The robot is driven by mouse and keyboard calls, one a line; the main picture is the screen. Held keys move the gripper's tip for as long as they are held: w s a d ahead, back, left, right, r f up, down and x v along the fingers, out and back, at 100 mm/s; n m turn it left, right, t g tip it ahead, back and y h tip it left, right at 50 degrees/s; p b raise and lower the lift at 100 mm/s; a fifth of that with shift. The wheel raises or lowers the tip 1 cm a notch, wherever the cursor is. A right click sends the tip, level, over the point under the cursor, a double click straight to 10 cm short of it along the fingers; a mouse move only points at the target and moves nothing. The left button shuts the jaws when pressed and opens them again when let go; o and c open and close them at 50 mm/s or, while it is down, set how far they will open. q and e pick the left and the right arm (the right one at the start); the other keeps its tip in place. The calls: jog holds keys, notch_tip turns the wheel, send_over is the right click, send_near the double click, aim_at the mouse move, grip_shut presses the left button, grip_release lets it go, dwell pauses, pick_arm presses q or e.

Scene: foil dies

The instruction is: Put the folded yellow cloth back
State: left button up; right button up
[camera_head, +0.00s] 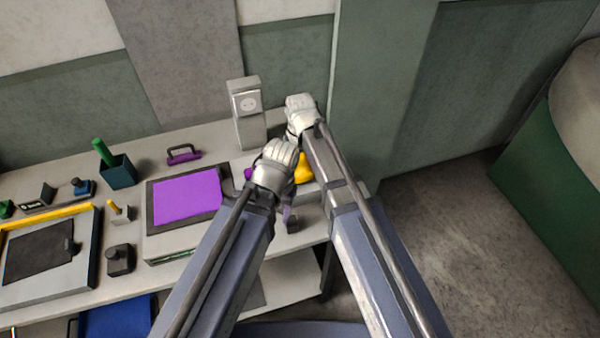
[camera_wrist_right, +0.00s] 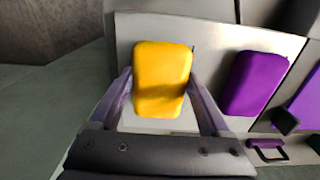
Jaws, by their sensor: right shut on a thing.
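The folded yellow cloth (camera_wrist_right: 162,75) is a rounded pad between the two purple fingers of my right gripper (camera_wrist_right: 160,92) in the right wrist view, over or on a pale tray (camera_wrist_right: 208,72). I cannot tell whether it touches the tray. In the head view only part of the yellow cloth (camera_head: 303,168) shows, between my two arms. My right gripper (camera_head: 301,118) is at the back right of the table there, its fingers hidden. My left gripper (camera_head: 276,170) is close beside it on the left; its finger opening is not clear. A folded purple cloth (camera_wrist_right: 254,83) lies on the tray beside the yellow one.
A purple sheet in a dark frame (camera_head: 150,212), a purple handle (camera_head: 183,154) and a teal holder (camera_head: 118,171) are to the left. The table's right end is close to the arms.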

aim_at(300, 166)
pick_arm(q)
jog(key=shift+f, duration=0.6)
pick_arm(e)
jog(key=shift+f, duration=0.65)
pick_arm(q)
jog(key=shift+r, duration=0.1)
pick_arm(e)
jog(key=shift+r, duration=0.15)
pick_arm(q)
jog(key=shift+f, duration=0.2)
pick_arm(e)
jog(key=o, duration=0.7)
jog(key=shift+f, duration=0.2)
jog(key=o, duration=0.3)
pick_arm(q)
jog(key=shift+r, duration=0.15)
pick_arm(e)
jog(key=shift+r, duration=0.15)
pick_arm(q)
notch_tip(300, 166, up, 12)
jog(key=p, duration=1.2)
jog(key=shift+r, duration=0.15)
pick_arm(e)
notch_tip(300, 166, up, 12)
jog(key=shift+r, duration=0.1)
